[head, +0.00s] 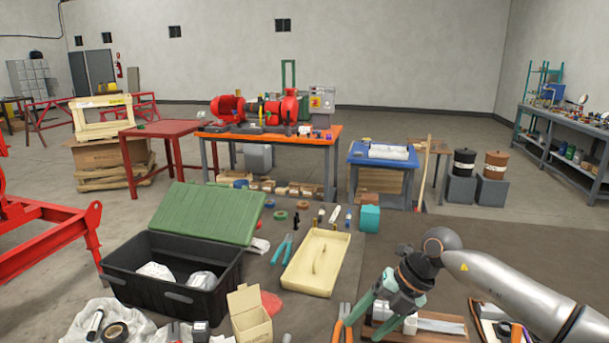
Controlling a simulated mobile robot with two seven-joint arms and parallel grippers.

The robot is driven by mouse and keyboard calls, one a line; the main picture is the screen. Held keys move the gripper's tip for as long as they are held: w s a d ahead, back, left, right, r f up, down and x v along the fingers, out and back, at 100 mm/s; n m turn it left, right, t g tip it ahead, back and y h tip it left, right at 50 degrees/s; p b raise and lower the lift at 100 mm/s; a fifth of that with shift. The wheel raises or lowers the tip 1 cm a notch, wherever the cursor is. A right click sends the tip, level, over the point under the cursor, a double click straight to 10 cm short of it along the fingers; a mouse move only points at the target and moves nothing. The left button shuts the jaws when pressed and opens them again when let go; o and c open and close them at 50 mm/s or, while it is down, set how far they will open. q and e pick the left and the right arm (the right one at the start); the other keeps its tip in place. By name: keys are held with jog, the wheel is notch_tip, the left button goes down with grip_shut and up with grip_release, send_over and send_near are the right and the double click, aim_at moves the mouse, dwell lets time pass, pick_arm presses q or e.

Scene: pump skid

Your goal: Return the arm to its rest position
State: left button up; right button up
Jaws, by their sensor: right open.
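My right arm comes in from the right edge, and its gripper (363,328) points down and to the left over the near part of the dark work surface. Its two green fingers are spread apart, and I see nothing held between them. Orange-handled pliers (343,323) lie just left of the fingertips. A wooden tray (455,329) with grey metal pieces lies under and beside the gripper, partly hidden by it. I cannot tell whether the fingers touch anything. My left gripper is not in view.
A black toolbox (170,290) with an open green lid (208,213) stands at left. A cream tray (316,263) is near the middle, with blue pliers (281,249) beside it. A cardboard box (250,318) is in front. The surface right of the cream tray looks fairly clear.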

jog(key=s+a+r+m+t+y, duration=0.25)
jog(key=a+r+y, duration=0.3)
jog(key=a, duration=0.35)
jog(key=s+a+r+m+t+y, duration=0.2)
jog(key=s+a+r+t+y, duration=0.15)
jog(key=a+y, duration=0.45)
jog(key=w+d+r+m+t+h, duration=0.25)
jog(key=d+m+t+h, duration=0.45)
jog(key=m+t, duration=0.5)
jog(key=s+d+f+m+g+h, duration=0.3)
jog(key=d+f+m+h, duration=0.8)
jog(key=s+d+f+m+g, duration=0.1)
jog(key=s+d+f+g, duration=0.3)
jog(key=s, duration=0.4)
jog(key=s+d+f+m+g+h, duration=0.15)
jog(key=s+f+g, duration=0.25)
jog(key=s+f, duration=0.4)
jog(key=s+d+f+m+g, duration=0.2)
jog(key=s+f+g, duration=0.2)
jog(key=s, duration=0.5)
jog(key=w+a+f+t+y, duration=0.1)
jog(key=w+a+f+t, duration=0.1)
jog(key=f, duration=0.3)
jog(key=w+a+f+t+y, duration=0.1)
jog(key=w+a+f+t, duration=0.1)
jog(key=f, duration=0.3)
jog(key=shift+t+p, duration=0.45)
jog(key=shift+t, duration=0.25)
